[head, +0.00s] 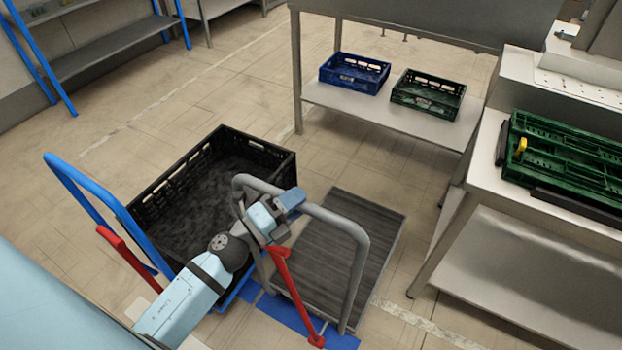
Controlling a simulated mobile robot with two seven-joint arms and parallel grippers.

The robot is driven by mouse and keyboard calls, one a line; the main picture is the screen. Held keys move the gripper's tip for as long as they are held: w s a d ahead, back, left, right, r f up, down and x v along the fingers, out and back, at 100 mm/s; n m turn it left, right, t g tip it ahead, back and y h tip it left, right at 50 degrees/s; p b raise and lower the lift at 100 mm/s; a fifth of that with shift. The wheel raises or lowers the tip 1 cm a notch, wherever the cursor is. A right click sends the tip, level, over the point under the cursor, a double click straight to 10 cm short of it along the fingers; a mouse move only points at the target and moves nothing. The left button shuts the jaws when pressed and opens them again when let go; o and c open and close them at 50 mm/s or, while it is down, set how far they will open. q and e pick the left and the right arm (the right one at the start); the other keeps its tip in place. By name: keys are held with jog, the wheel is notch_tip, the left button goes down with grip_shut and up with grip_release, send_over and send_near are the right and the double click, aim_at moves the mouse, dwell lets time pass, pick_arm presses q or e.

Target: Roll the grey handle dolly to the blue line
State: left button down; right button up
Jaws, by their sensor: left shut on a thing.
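The grey handle dolly (385,240) has a dark ribbed platform and a grey tubular handle (345,225) at its near side. It stands at the centre right of the head view. My left gripper (275,208) is shut on the grey handle at its upper bar, partly covering it. A red lever (290,290) is below the handle. The blue line (285,312) lies on the floor just in front of the dolly's near edge, partly hidden by the handle and lever. My right gripper is out of view.
A blue-handled dolly (90,200) with a large black crate (275,165) stands close on the left. A steel table (455,230) with green crates (570,165) is to the right. Behind, a low shelf (385,115) holds a blue crate (353,75) and a green crate (428,95).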

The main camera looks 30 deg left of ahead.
pick_arm(q)
jog(key=shift+s, duration=1.05)
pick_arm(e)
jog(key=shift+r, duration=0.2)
pick_arm(q)
jog(key=c, duration=0.9)
grip_release()
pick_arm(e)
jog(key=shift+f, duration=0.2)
pick_arm(q)
jog(key=b+v, duration=0.2)
jog(key=v, duration=1.1)
jog(key=shift+s+a, duration=0.2)
jog(key=shift+s, duration=0.15)
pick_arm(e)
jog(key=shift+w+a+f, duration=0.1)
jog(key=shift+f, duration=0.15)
